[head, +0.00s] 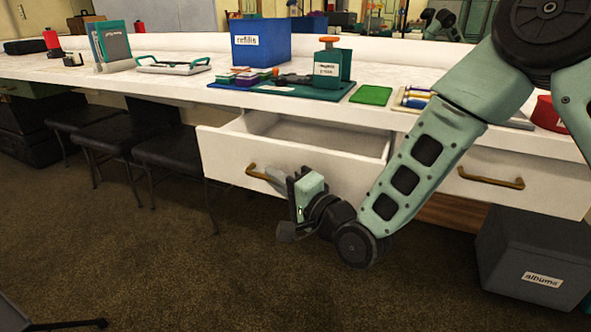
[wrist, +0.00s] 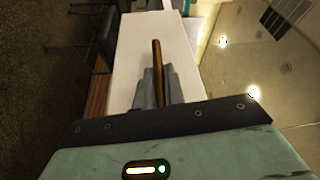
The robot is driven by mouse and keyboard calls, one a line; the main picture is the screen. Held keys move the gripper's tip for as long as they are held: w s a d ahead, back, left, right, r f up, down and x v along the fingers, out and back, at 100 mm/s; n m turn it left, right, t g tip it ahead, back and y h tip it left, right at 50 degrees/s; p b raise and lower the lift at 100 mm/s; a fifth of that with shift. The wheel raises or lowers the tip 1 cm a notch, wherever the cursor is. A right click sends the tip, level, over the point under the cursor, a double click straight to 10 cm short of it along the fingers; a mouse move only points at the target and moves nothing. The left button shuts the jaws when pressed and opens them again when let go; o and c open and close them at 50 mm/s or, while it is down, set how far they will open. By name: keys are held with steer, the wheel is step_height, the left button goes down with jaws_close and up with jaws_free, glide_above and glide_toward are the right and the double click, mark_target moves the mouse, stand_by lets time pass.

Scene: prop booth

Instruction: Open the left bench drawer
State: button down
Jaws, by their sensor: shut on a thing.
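The left bench drawer (head: 222,161) is white and stands pulled out from the bench, with its empty-looking inside partly in view. Its brass bar handle (head: 250,170) is on the front panel. My gripper (head: 274,177) is at this handle, its fingers reaching the bar from the front. In the wrist view the gripper's grey fingers (wrist: 155,88) are shut around the brass handle (wrist: 157,60), against the white drawer front (wrist: 135,45). The gripper body and wrist hide the right part of the drawer front in the head view.
A second closed drawer with a brass handle (head: 490,179) is at the right, above a grey "albums" box (head: 535,262). Black chairs (head: 172,148) stand left of the open drawer. The bench top holds a blue "refills" bin (head: 262,44) and a teal press (head: 328,68).

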steer(key=s+a, duration=0.2)
steer(key=s, duration=0.3)
steer(key=shift+s+a, duration=0.15)
steer(key=shift+s, duration=0.25)
steer(key=c, duration=1.5)
jaws_free()
steer(key=p+v, duration=1.4)
steer(key=v, duration=0.3)
steer(key=shift+s, duration=0.2)
